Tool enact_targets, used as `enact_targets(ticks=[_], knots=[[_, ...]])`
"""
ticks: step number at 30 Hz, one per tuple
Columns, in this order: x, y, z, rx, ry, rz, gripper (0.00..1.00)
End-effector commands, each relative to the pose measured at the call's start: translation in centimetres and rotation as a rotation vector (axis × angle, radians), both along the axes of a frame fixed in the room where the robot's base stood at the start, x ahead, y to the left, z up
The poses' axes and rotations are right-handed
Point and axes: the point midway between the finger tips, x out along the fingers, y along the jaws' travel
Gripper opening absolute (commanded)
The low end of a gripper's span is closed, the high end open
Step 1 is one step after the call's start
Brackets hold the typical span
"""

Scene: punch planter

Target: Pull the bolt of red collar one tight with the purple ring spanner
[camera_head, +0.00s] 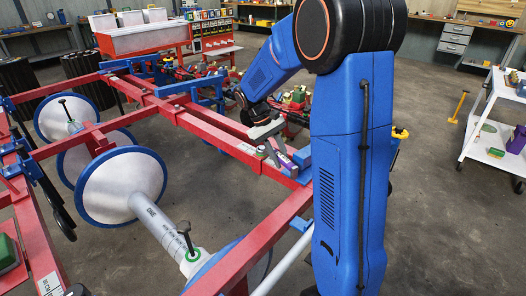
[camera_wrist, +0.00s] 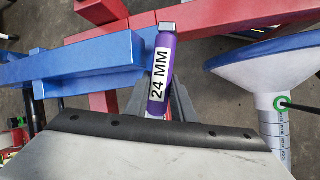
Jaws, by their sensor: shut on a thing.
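The purple spanner (camera_wrist: 160,75) is upright in the wrist view, with a white "24 MM" label on its handle. A grey end shows at its top; I cannot make out the ring. My gripper (camera_wrist: 157,103) is shut on the handle. In the head view my gripper (camera_head: 268,135) holds the purple spanner (camera_head: 301,158) above or beside the red frame beam; I cannot tell if they touch. A white collar (camera_head: 194,262) with a green ring and an upright black bolt sits on the grey shaft. I cannot make out a red collar.
The red frame (camera_head: 165,108) carries blue brackets (camera_head: 210,86) and white discs with blue rims (camera_head: 122,186). A white cart (camera_head: 493,145) stands at the right, near a yellow stand (camera_head: 458,107). Open floor lies between the frame and cart.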

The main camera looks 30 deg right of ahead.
Motion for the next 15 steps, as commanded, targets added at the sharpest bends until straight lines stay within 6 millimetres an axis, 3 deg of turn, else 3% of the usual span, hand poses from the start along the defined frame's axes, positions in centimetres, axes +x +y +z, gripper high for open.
enact_targets(ticks=[15], knots=[[0.0, 0.0, 1.3, 0.000, -0.001, 0.000, 0.00]])
